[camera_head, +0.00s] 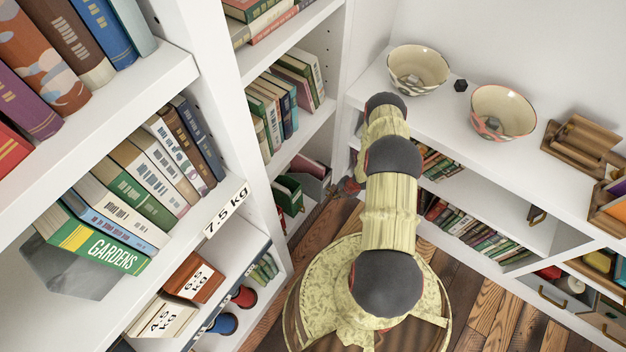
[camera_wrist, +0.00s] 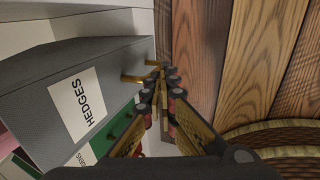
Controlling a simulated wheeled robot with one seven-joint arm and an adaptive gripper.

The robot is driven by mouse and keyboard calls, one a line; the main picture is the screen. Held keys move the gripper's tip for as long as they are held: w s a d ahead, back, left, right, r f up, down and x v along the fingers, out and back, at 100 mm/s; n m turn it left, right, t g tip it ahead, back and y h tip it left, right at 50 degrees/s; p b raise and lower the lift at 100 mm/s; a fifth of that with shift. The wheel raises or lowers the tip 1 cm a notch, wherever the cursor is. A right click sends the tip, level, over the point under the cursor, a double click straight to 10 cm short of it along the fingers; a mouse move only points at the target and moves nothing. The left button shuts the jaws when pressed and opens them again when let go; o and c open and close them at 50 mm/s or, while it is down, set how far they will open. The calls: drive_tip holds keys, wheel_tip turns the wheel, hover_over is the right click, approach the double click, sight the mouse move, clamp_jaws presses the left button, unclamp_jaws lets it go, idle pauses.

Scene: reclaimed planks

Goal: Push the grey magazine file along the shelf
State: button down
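The grey magazine file (camera_wrist: 50,95) fills the left of the wrist view, with a white label reading HEDGES and a brass pull on its front. In the head view it shows on a low shelf (camera_head: 313,187), partly in shade. My gripper (camera_wrist: 160,72) has its fingers together with nothing between them. Its tips are close beside the file's front edge and brass pull; I cannot tell if they touch. In the head view my gripper (camera_head: 350,186) is small, just right of the file and partly hidden by my arm.
A green magazine file (camera_wrist: 112,132) stands beside the grey one, also labelled. White shelf uprights and boards (camera_head: 300,142) enclose the space. Two bowls (camera_head: 418,70) (camera_head: 502,112) stand on the counter above.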

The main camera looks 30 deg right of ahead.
sight(326, 187)
drive_tip(key=shift+w+a, duration=0.4)
drive_tip(key=shift+w, duration=0.55)
drive_tip(key=shift+w+a, duration=0.4)
drive_tip(key=shift+w, duration=0.55)
drive_tip(key=shift+w+a, duration=0.4)
drive_tip(key=shift+w, duration=0.55)
drive_tip(key=shift+s+d+p, duration=0.1)
drive_tip(key=shift+s+d, duration=0.15)
drive_tip(key=shift+s, duration=0.4)
drive_tip(key=shift+s+d+p, duration=0.15)
drive_tip(key=shift+s+d, duration=0.15)
drive_tip(key=shift+s, duration=0.3)
drive_tip(key=shift+s+d+p, duration=0.1)
drive_tip(key=shift+s+d, duration=0.15)
drive_tip(key=shift+s, duration=0.4)
